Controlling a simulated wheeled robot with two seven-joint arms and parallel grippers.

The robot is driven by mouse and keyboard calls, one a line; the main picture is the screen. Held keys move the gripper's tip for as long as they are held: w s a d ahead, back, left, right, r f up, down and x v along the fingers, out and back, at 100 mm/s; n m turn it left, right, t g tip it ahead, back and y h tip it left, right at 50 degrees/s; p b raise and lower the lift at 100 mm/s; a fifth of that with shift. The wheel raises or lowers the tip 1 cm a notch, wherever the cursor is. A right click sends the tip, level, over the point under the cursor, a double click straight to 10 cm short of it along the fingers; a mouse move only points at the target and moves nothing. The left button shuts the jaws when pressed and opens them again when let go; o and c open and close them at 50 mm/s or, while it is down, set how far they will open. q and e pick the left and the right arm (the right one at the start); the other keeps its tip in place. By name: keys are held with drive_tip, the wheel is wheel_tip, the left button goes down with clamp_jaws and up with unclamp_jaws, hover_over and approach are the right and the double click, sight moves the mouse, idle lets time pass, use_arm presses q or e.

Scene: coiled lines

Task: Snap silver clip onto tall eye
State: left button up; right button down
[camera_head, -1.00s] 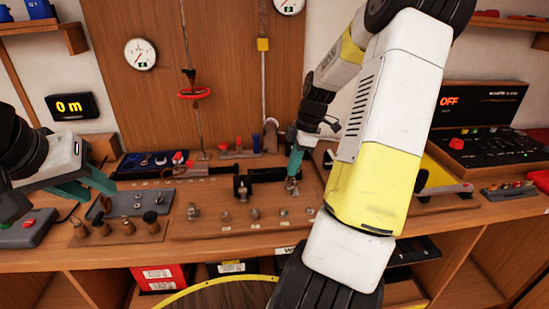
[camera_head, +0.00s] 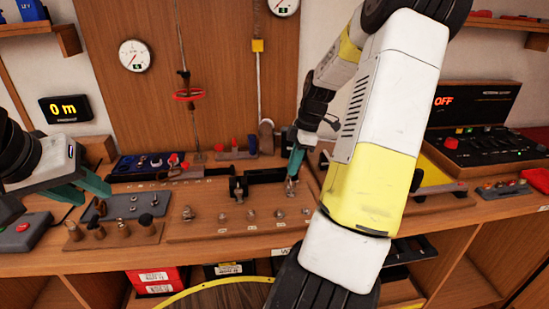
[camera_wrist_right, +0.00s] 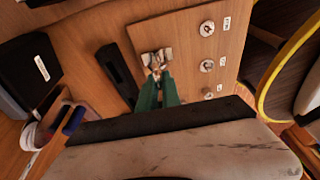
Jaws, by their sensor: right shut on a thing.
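My right gripper (camera_head: 290,188) is shut on a small silver metal piece (camera_wrist_right: 156,60), which looks like the silver clip. The gripper points down above the back right of a wooden board (camera_head: 200,232). Its green fingers cover part of the piece. Silver eyes stand along the board, one at the left (camera_head: 188,213) and another at the right (camera_head: 279,213). In the right wrist view, ring-shaped eyes (camera_wrist_right: 207,65) stand beside the fingers, apart from them. I cannot tell which eye is the tall one. My left gripper (camera_head: 92,192) is open and empty at the left.
A black bracket (camera_head: 238,186) stands behind the eyes, left of my right gripper. A small rack with wooden-handled pieces (camera_head: 120,231) lies at the left front. A control panel (camera_head: 480,143) stands at the right. My right arm hides much of the bench's right side.

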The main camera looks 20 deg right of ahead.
drive_tip(key=shift+r, duration=0.9)
drive_tip(key=c, duration=1.5)
unclamp_jaws()
drive_tip(key=v, duration=0.8)
drive_tip(key=shift+a, duration=0.15)
